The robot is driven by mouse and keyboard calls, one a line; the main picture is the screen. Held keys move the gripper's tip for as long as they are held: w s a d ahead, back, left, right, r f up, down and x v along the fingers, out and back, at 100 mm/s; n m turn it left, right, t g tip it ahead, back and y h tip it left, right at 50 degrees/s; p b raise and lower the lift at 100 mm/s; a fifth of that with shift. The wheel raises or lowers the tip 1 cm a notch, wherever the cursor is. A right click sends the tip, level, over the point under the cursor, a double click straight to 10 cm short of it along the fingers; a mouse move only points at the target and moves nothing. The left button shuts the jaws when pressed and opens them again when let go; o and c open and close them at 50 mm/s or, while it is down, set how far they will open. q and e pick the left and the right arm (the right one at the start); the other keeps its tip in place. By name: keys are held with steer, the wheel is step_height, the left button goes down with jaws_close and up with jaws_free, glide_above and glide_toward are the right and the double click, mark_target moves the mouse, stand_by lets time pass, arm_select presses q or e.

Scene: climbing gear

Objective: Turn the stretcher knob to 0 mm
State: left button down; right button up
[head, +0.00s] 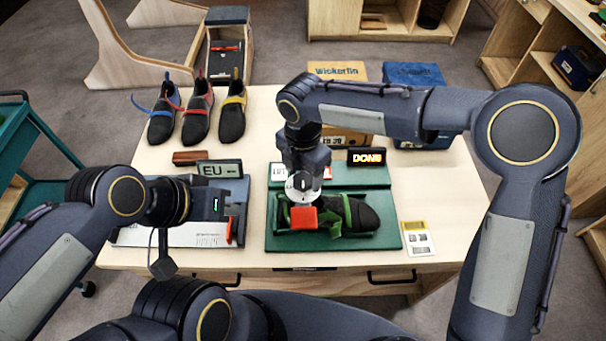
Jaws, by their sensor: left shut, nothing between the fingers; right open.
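The stretcher is a green base (390,232) on the table with a black and green shoe (362,214) on it. A white round dial with dark marks (302,194), which looks like the stretcher knob, sits above a red block (303,219) at the shoe's left end. My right gripper (304,181) points down at the dial and partly covers it; its fingertips are hard to make out. The dial's reading is too small to tell. A small black display behind the shoe reads DONE (366,157). My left gripper (162,266) is shut and empty, left of the stretcher at the table's front.
A measuring device with an EU display (219,169) stands left of the stretcher, partly behind my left arm. Three shoes (197,110) stand at the back left. Shoe boxes (413,75) stand behind. A printed card (417,238) lies right of the base.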

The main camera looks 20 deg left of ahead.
mark_target(304, 180)
step_height(304, 180, up, 6)
steer(key=shift+r+b, duration=0.1)
steer(key=shift+b, duration=0.25)
steer(key=shift+d, duration=0.1)
steer(key=s+d+r+m+t+y, duration=0.1)
steer(key=s+d+r+m, duration=0.15)
steer(key=d+m, duration=0.65)
steer(key=s+d+r+m+t+y, duration=0.1)
steer(key=d+r+m, duration=0.3)
steer(key=d, duration=0.8)
steer(key=s+d+f+m+t+y, duration=0.1)
steer(key=s+d+f+m, duration=0.1)
steer(key=s+d+m, duration=0.3)
steer(key=s+d+f+m+t, duration=0.2)
steer(key=s+d+m, duration=0.4)
steer(key=m, duration=0.8)
steer(key=shift+s+f+t+y+b, duration=0.35)
steer(key=shift+s+f, duration=0.3)
steer(key=shift+s, duration=0.55)
